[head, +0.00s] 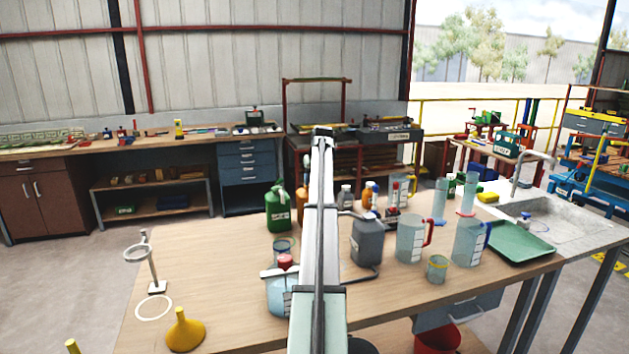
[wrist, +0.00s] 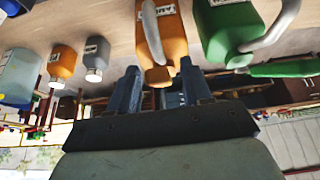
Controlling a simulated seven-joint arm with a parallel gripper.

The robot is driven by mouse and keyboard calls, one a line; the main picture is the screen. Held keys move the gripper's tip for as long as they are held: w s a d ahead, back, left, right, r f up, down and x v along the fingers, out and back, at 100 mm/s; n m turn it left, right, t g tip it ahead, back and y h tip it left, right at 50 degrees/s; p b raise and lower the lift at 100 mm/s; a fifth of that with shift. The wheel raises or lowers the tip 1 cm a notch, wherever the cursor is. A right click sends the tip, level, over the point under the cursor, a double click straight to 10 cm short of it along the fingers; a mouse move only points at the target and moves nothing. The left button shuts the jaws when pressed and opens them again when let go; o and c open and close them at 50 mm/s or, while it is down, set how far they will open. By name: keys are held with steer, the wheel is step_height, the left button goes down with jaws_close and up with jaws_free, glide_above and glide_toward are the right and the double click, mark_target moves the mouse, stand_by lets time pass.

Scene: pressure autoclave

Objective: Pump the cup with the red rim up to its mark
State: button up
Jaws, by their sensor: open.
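I see no cup with a red rim; my arm covers the middle of the bench in the head view. A small cup with a blue rim (head: 283,247) stands left of my arm, and one with a yellow rim (head: 437,268) stands to the right. A pale-blue bottle (head: 281,295) with a red top and a white bar-like part stands at the front, partly behind my arm. My gripper (wrist: 158,82) is open in the wrist view, with its two fingers apart. The orange jug (wrist: 163,35) shows beyond and between them; I cannot tell whether they touch it.
A green jug (head: 277,210), grey can (head: 368,240), red-handled pitcher (head: 411,241) and blue-handled pitcher (head: 468,243) crowd the bench. A ring stand (head: 153,272) and yellow funnel (head: 185,332) are at left. A green tray (head: 515,250) lies right. The left front wood is mostly clear.

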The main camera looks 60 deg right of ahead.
steer(key=v, duration=1.3)
steer(key=shift+r, duration=0.2)
steer(key=shift+c, duration=0.2)
